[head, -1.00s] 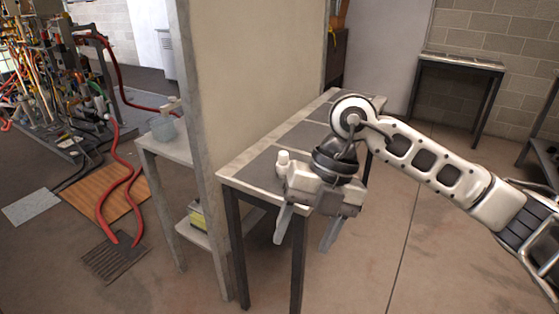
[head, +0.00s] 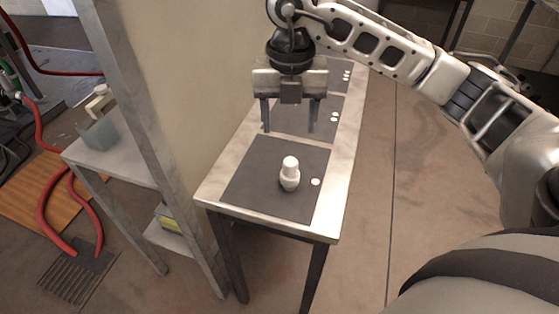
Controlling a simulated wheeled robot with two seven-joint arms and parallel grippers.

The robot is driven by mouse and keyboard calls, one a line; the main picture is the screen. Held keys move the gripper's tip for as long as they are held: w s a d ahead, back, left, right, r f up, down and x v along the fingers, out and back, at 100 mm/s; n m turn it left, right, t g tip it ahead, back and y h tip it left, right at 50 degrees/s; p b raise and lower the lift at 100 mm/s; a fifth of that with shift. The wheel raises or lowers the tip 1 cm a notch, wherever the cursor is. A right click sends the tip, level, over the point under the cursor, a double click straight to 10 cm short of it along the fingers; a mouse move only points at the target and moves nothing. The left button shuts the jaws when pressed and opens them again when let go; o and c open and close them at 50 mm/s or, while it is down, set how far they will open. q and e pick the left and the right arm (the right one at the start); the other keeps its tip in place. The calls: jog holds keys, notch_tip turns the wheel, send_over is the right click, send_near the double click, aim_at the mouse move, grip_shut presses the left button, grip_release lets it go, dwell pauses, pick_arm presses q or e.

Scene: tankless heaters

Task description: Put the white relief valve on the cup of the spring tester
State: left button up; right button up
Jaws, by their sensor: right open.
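The white relief valve (head: 289,174) stands upright on the nearest dark mat (head: 252,182) of the long table, near its front end. A small white dot lies on the mat at its right. My right gripper (head: 289,127) is open and empty, its two fingers pointing down over the table, above and beyond the valve in the picture and apart from it. I cannot make out the spring tester or its cup for certain. My left gripper is out of view.
A tan partition (head: 178,80) with a grey post stands along the table's left side. Left of it, a shelf (head: 125,161) carries a grey-blue container (head: 98,134) with a white item at it. Red hoses (head: 48,205) lie on the floor. Floor right of the table is open.

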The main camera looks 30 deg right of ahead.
aim_at(290, 161)
jog(key=f, duration=0.7)
jog(key=shift+s+f, duration=0.1)
jog(key=shift+s, duration=0.2)
jog(key=shift+w+d+f+p, duration=0.1)
jog(key=shift+f+p, duration=0.2)
jog(key=shift+f, duration=1.35)
jog(key=shift+w+d+f+p, duration=0.1)
jog(key=shift+f+p, duration=0.15)
jog(key=shift+f, duration=1.4)
jog(key=c, duration=1.2)
jog(key=shift+c, duration=0.5)
jog(key=shift+r, duration=0.2)
jog(key=shift+r, duration=0.6)
jog(key=s+a+r+b, duration=0.1)
jog(key=s+a+r, duration=0.7)
jog(key=s+r, duration=0.3)
jog(key=shift+s+r+b, duration=0.25)
jog(key=shift+s+b, duration=0.05)
jog(key=shift+s, duration=0.05)
